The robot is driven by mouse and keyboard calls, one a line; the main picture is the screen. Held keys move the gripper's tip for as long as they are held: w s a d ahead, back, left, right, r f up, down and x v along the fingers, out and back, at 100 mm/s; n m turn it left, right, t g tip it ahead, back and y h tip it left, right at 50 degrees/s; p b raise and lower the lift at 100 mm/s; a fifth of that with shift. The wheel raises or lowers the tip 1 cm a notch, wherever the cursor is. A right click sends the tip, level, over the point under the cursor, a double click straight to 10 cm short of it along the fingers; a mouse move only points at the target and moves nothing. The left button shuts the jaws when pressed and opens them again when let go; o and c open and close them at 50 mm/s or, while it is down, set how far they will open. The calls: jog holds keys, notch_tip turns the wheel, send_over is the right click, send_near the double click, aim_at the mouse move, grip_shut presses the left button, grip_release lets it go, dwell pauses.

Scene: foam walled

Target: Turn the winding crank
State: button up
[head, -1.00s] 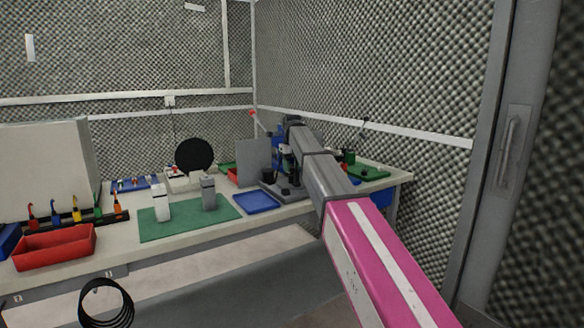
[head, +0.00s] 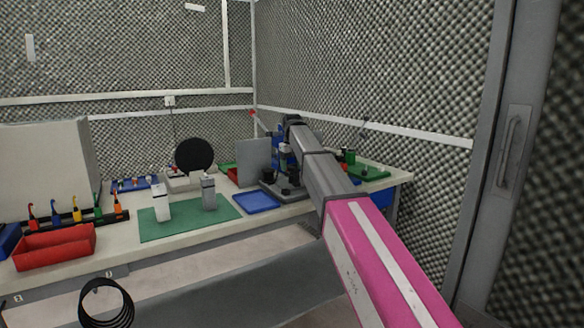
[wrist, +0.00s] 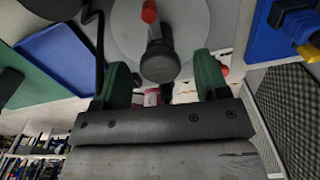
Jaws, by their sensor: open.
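A grey round disc (wrist: 195,25) shows at the top of the wrist view. A dark crank knob (wrist: 160,62) stands out from it on a short post. My gripper (wrist: 163,78) is open, with one green finger on each side of the knob and gaps left and right of it. I cannot tell how deep the knob sits between the fingers. A small red knob (wrist: 149,12) is above it. In the head view, the winding device's grey base (head: 270,189) stands at the bench's right part. My arm hides much of the device, and the fingers are not clear there.
A blue tray (head: 256,201) and a green mat (head: 160,229) with two upright blocks lie left of the device. A grey upright panel (head: 253,161) stands behind it. A red bin (head: 54,246) is at the front left. The foam wall is close on the right.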

notch_tip(320, 180, up, 10)
jog(key=shift+r, duration=0.25)
dwell(0.3)
